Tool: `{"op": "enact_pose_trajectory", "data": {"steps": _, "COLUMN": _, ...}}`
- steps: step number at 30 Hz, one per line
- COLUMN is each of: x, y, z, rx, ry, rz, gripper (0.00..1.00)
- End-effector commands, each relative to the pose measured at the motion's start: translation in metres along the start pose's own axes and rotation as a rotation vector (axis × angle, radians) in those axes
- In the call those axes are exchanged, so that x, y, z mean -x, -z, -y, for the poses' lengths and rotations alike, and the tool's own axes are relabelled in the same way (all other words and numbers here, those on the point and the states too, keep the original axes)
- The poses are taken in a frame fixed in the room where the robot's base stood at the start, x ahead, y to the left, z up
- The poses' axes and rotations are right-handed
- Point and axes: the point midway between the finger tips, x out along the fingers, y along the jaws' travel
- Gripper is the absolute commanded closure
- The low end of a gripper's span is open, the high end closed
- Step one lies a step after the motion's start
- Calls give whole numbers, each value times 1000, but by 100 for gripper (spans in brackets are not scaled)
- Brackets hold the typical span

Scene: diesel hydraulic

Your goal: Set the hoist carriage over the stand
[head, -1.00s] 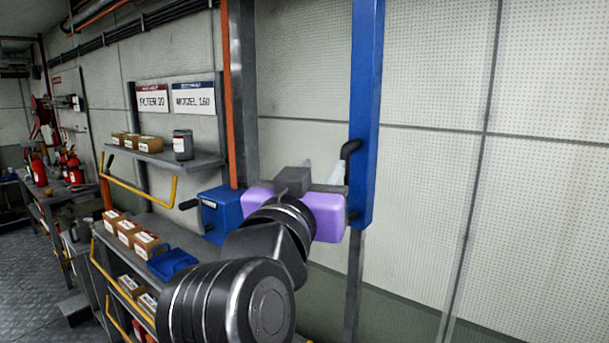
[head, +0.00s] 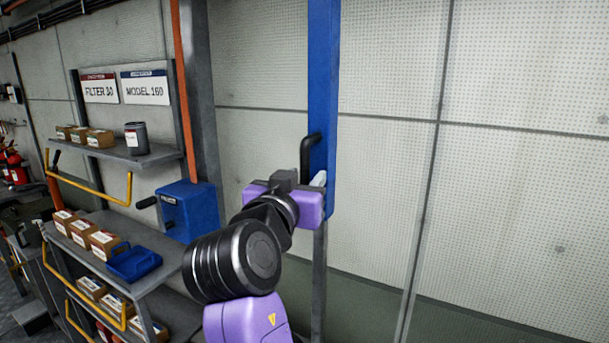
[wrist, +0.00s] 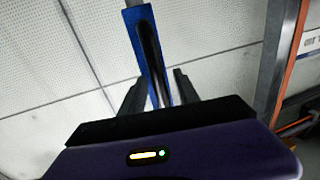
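A tall blue upright bar (head: 322,90) with a black handle (head: 308,158) stands in front of the panelled wall; I cannot tell for sure whether it belongs to the hoist carriage. My gripper (head: 319,181) is at the bar's lower part, just below the handle's top bend, and its purple hand hides part of the bar. In the wrist view my gripper (wrist: 158,80) is open, with one dark finger on each side of the black handle (wrist: 152,60) and gaps visible. I cannot make out a stand.
A blue box with a black crank (head: 188,210) is left of my gripper. A grey post with an orange pipe (head: 187,110) rises behind. The wall at right is clear.

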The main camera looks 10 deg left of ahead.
Motion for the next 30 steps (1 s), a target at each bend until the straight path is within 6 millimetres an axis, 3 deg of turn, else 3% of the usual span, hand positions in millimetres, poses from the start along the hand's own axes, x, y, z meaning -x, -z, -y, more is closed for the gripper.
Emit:
{"op": "enact_pose_trajectory", "data": {"steps": 7, "x": -1, "y": 0, "z": 0, "rx": 0, "ry": 0, "rz": 0, "gripper": 64}}
{"op": "enact_pose_trajectory", "data": {"steps": 12, "x": 0, "y": 0, "z": 0, "rx": 0, "ry": 0, "rz": 0, "gripper": 98}}
{"op": "enact_pose_trajectory", "data": {"steps": 13, "x": 0, "y": 0, "z": 0, "rx": 0, "ry": 0, "rz": 0, "gripper": 100}}
{"op": "enact_pose_trajectory", "data": {"steps": 30, "x": 0, "y": 0, "z": 0, "rx": 0, "ry": 1, "rz": 0, "gripper": 100}}
